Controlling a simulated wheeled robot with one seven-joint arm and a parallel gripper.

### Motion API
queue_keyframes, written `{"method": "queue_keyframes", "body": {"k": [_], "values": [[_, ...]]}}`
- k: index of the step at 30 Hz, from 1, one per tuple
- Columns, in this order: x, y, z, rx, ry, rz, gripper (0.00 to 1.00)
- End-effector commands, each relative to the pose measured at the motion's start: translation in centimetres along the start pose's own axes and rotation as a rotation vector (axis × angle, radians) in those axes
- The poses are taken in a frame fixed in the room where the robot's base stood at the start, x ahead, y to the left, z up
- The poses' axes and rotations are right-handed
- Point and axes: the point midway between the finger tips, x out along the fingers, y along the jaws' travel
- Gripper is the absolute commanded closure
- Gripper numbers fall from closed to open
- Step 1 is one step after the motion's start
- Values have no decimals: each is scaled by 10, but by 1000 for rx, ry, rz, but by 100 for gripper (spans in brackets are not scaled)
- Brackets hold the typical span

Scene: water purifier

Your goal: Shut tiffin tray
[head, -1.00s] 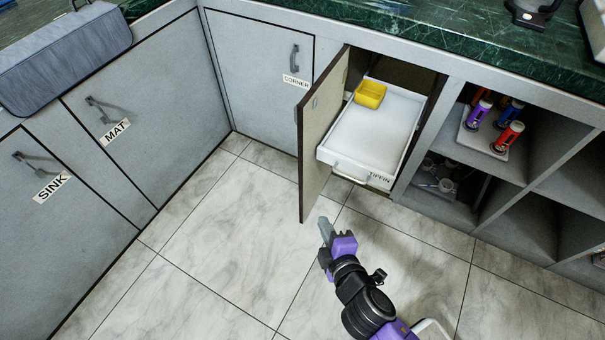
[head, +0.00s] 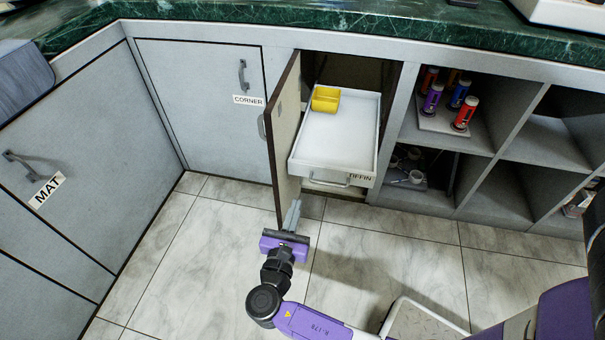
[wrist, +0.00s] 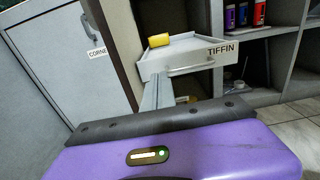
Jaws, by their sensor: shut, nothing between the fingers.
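The white tiffin tray (head: 345,140) is pulled out of the open cabinet, with a yellow box (head: 325,99) at its back left. Its handle (head: 327,182) is on the front face. In the wrist view, the tray front (wrist: 190,62) reads TIFFIN, and the yellow box (wrist: 172,40) shows above it. My gripper (head: 293,212) is shut and empty. It is in front of the cabinet, below and left of the tray front, near the lower end of the open door. In the wrist view, the fingers (wrist: 158,88) point toward the tray; I cannot tell whether they touch anything.
The cabinet door (head: 284,140) stands open along the tray's left side. Open shelves (head: 470,185) with colored bottles (head: 462,103) are on the right. The CORNER cabinet (head: 205,120) is shut.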

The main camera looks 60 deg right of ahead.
Motion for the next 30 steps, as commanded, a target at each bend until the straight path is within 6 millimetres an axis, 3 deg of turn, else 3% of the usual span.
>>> {"method": "queue_keyframes", "body": {"k": [18, 24, 30], "values": [[111, 0, -4, 5, 1, -1, 100], [127, 0, -2, 5, 2, 0, 100], [129, 0, -1, 4, 2, 2, 100]]}}
